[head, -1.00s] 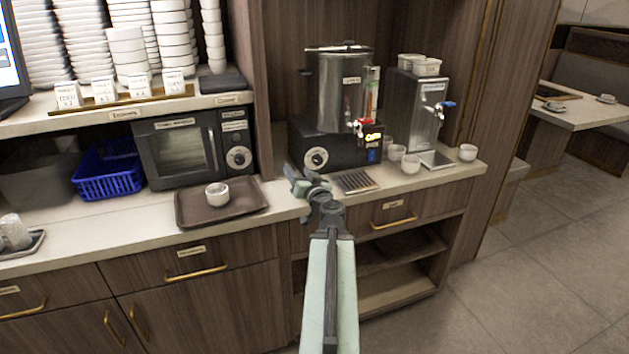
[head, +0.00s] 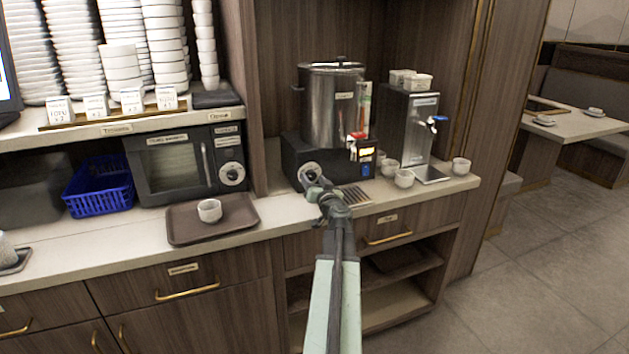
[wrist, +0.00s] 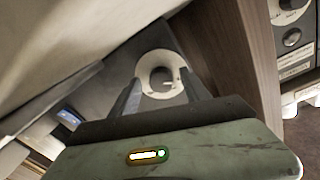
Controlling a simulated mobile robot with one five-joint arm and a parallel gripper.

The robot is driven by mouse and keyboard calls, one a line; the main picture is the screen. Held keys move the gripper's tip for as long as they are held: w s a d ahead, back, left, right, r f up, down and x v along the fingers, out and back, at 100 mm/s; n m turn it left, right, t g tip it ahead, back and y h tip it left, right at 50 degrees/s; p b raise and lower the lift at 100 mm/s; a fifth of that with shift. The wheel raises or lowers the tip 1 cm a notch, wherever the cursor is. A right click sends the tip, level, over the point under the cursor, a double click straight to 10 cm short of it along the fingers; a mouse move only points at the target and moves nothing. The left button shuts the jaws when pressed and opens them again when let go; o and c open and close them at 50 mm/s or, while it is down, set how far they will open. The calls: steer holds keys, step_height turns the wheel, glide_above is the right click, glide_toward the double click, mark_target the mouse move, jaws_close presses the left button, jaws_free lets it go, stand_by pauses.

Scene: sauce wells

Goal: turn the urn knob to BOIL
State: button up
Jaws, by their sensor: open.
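The urn (head: 333,105) is a steel cylinder on a black base (head: 335,160) at the back of the counter. Its knob (head: 309,173) is round with a pale dial plate, on the left of the base's front. In the wrist view the knob (wrist: 161,79) is ahead, between the fingertips of my gripper (wrist: 162,92). The jaws are open on either side of it. I cannot tell whether they touch it. In the head view my gripper (head: 317,187) is close in front of the knob and hides part of it. The dial's markings are too small to read.
A microwave (head: 187,165) with its own dial stands left of the urn, behind a brown tray (head: 245,213) with a white cup (head: 209,210). A steel dispenser (head: 405,130) and several cups stand to the right. A drip grille (head: 355,195) lies in front of the urn.

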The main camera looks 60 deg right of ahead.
steer(key=shift+a, duration=0.1)
jaws_close()
steer(key=shift+s+d+r, duration=0.1)
steer(key=shift+d, duration=0.3)
steer(key=shift+a+m, duration=0.4)
steer(key=shift+m, duration=1.1)
steer(key=m+p, duration=0.1)
steer(key=m, duration=0.3)
steer(key=shift+y, duration=0.3)
steer(key=m, duration=0.4)
steer(key=shift+r+m, duration=0.1)
steer(key=shift+m, duration=0.3)
steer(key=m+p, duration=0.1)
steer(key=m, duration=0.5)
steer(key=shift+y, duration=0.3)
steer(key=m, duration=0.5)
steer(key=shift+r, duration=0.1)
